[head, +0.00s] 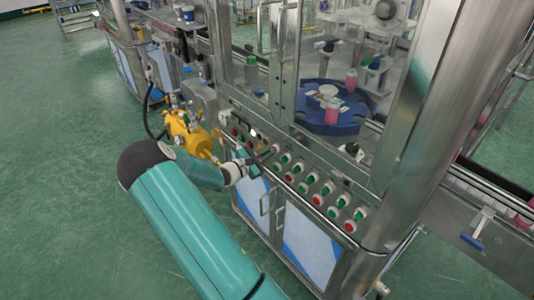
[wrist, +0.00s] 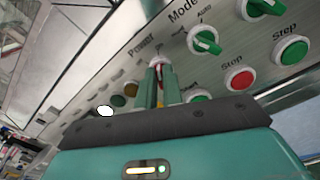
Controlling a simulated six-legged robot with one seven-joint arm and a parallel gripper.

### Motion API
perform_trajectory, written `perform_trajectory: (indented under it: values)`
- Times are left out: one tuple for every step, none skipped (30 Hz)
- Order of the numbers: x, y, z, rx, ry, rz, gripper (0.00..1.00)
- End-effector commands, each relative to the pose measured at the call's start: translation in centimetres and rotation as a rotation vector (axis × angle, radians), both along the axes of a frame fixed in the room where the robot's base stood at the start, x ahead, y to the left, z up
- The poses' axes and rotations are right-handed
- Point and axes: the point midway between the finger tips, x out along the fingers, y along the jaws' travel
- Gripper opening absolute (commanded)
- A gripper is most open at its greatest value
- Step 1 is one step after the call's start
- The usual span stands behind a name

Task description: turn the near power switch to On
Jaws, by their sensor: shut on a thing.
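The power switch (wrist: 157,61) is on the slanted metal control panel, below the label "Power" in the wrist view. Only its pale collar shows clearly, with a bit of red between my fingers. My gripper (wrist: 160,82) is shut on the switch, its two teal fingers covering most of it. The switch's exact angle is hidden. In the head view my gripper (head: 258,160) is at the left part of the panel's row of controls, and the switch is hidden there.
A green mode switch (wrist: 206,41), a red stop button (wrist: 237,79) and a green button (wrist: 291,50) sit close to the right. A metal rail (head: 290,184) runs along the panel's front.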

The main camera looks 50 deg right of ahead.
Motion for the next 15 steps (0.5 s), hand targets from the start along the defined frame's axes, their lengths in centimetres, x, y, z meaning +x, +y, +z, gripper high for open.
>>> perform_trajectory:
  values:
    - [0.08, 0.12, -0.04, -0.004, -0.019, 0.002, 0.0]
    - [0.07, 0.12, -0.05, -0.006, -0.028, 0.001, 0.0]
    - [0.06, 0.12, -0.05, -0.009, -0.042, 0.001, 0.0]
    - [0.07, 0.12, -0.06, -0.011, -0.051, 0.001, 0.0]
    - [0.06, 0.12, -0.06, -0.012, -0.057, 0.001, 0.0]
    - [0.05, 0.12, -0.08, -0.014, -0.065, 0.001, 0.0]
    - [0.05, 0.12, -0.08, -0.014, -0.071, 0.002, 0.0]
    - [0.05, 0.12, -0.08, -0.016, -0.075, 0.002, 0.0]
    - [0.05, 0.12, -0.08, -0.016, -0.079, 0.001, 0.0]
    - [0.05, 0.12, -0.08, -0.016, -0.081, 0.001, 0.0]
    - [0.04, 0.12, -0.09, -0.017, -0.082, 0.001, 0.0]
    - [0.04, 0.12, -0.09, -0.017, -0.084, 0.001, 0.0]
    - [0.04, 0.12, -0.09, -0.017, -0.084, 0.001, 0.0]
    - [0.04, 0.12, -0.09, -0.017, -0.085, 0.001, 0.0]
    - [0.05, 0.12, -0.1, -0.017, -0.085, 0.001, 0.0]
